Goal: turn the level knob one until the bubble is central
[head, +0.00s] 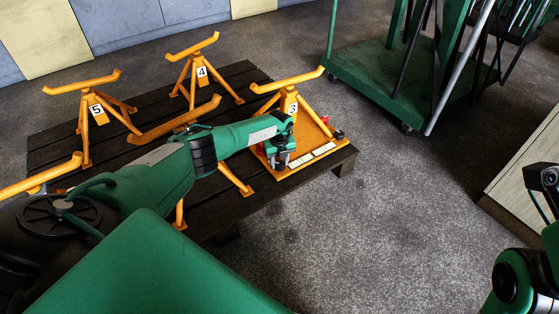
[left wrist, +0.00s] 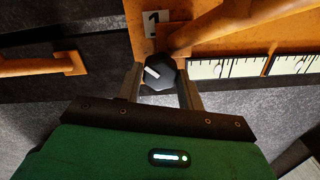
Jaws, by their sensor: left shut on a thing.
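The level knob one (left wrist: 158,73) is a black, roughly six-sided knob with a white pointer line, in the left wrist view. The line slants toward the upper left. A white label "1" (left wrist: 154,22) is above it on the orange plate. My left gripper (left wrist: 161,88) is shut on the knob, one finger on each side. In the head view my left gripper (head: 281,160) is at the plate's near left corner and hides the knob. My right gripper is out of view.
The orange plate (head: 316,138) rests on a dark slatted pallet (head: 243,77), with stand 3 (head: 291,101) over it. Another dark knob (head: 338,134) is at its right corner. Stands 4 (head: 201,72) and 5 (head: 97,110) are behind. Open floor (head: 390,215) is on the right.

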